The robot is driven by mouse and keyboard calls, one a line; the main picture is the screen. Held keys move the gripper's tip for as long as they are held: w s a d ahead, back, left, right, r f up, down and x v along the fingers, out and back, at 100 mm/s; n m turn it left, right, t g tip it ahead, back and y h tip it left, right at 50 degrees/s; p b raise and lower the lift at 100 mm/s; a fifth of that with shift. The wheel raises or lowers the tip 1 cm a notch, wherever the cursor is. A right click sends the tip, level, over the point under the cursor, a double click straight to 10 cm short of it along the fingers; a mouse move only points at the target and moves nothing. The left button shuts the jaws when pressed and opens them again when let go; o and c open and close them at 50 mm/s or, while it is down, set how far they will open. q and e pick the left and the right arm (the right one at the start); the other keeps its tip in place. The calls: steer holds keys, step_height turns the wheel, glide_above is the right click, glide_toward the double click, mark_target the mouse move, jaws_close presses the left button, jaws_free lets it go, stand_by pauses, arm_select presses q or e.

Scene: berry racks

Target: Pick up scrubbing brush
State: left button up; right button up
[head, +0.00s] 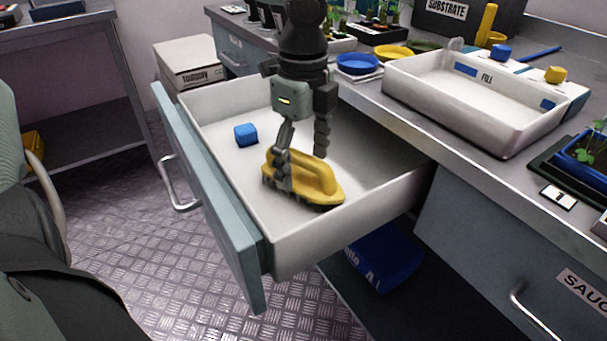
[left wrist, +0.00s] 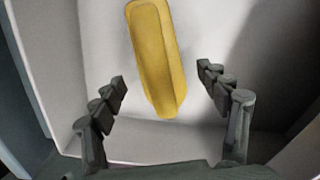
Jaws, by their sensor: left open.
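The yellow scrubbing brush (head: 318,182) lies in the open white drawer (head: 225,115), near its front wall. My left gripper (head: 302,172) points down into the drawer, over the brush. Its two fingers are spread, and one finger overlaps the left part of the brush in the head view. In the left wrist view the brush (left wrist: 155,60) runs lengthwise between the open fingers of the left gripper (left wrist: 161,76), with gaps on both sides. I cannot tell whether a finger touches it. My right gripper is not in view.
A small blue block (head: 246,134) lies in the drawer, left of the brush. The drawer walls stand close around. On the counter are a white tray (head: 450,105), a blue dish (head: 358,64) and a yellow dish (head: 392,52). A blue bag (head: 385,262) lies below.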

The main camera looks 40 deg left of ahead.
mark_target(303, 178)
arm_select(q)
step_height(303, 178, down, 4)
steer(key=shift+r+b, duration=0.1)
steer(key=shift+b, duration=0.2)
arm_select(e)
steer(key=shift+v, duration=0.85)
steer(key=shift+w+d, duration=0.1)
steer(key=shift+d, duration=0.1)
arm_select(q)
steer(key=c, duration=1.4)
steer(key=shift+c, duration=0.2)
steer(key=shift+r, duration=0.1)
steer(key=shift+r, duration=0.6)
step_height(303, 178, up, 17)
steer(key=p, duration=0.3)
steer(key=shift+f, duration=0.15)
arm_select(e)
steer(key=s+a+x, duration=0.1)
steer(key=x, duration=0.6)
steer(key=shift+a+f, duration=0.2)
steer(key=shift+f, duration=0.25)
